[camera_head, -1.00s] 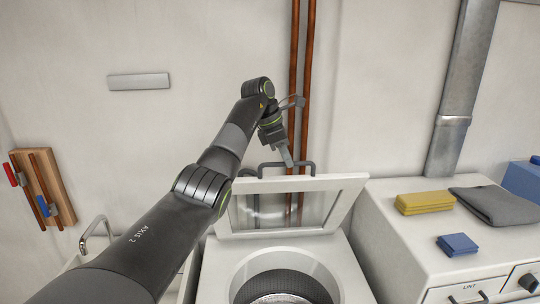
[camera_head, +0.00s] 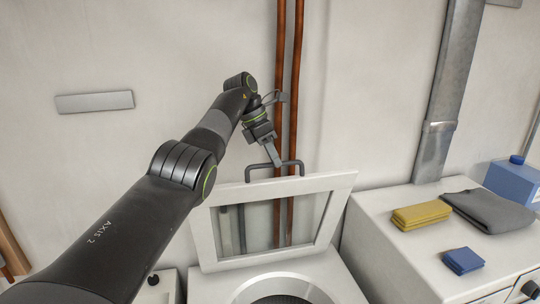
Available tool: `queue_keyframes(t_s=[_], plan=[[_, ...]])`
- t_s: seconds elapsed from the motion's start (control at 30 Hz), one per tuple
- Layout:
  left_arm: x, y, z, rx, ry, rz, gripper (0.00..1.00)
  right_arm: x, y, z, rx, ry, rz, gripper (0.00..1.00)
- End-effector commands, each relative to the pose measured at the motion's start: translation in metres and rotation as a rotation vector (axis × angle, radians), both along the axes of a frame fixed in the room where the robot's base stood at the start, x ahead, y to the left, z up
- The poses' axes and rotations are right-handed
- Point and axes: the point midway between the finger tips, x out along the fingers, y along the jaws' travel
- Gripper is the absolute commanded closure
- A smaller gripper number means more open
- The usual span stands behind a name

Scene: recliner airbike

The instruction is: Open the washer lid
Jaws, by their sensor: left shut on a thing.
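The washer (camera_head: 345,283) is a white top-loader at the bottom centre, with part of its round drum opening (camera_head: 285,298) showing. Its lid (camera_head: 205,240) is a white frame with a clear pane, standing raised and near upright at the back of the washer. A dark grey handle (camera_head: 299,166) runs along the lid's upper edge. My left gripper (camera_head: 275,163) reaches down from the upper left and is shut on the handle. My right gripper does not show.
Copper pipes (camera_head: 289,60) run up the wall behind the lid. To the right stands a white dryer (camera_head: 375,215) bearing yellow cloths (camera_head: 421,215), a grey folded cloth (camera_head: 490,211), blue cloths (camera_head: 463,261) and a blue jug (camera_head: 513,182). A metal duct (camera_head: 437,130) rises behind it.

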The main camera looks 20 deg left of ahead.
Motion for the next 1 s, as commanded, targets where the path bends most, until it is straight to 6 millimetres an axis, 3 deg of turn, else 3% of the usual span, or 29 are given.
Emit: queue_keyframes(t_s=[0.03,0.33,0.37,0.5,1.0], plan=[[-0.0015,0.0035,-0.0149,0.008,0.024,0.007,1.0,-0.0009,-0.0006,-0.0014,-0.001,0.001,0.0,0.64],[-0.0016,0.0034,-0.0149,0.008,0.025,0.007,1.0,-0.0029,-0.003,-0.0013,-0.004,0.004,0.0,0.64],[-0.0017,0.0032,-0.0149,0.008,0.025,0.007,0.84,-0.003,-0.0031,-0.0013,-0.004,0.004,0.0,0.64],[-0.0014,0.0029,-0.0123,0.006,0.021,0.006,0.66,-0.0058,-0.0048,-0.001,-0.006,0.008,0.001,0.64],[-0.001,0.0023,-0.0079,0.004,0.015,0.005,0.66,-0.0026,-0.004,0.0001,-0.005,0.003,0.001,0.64]])
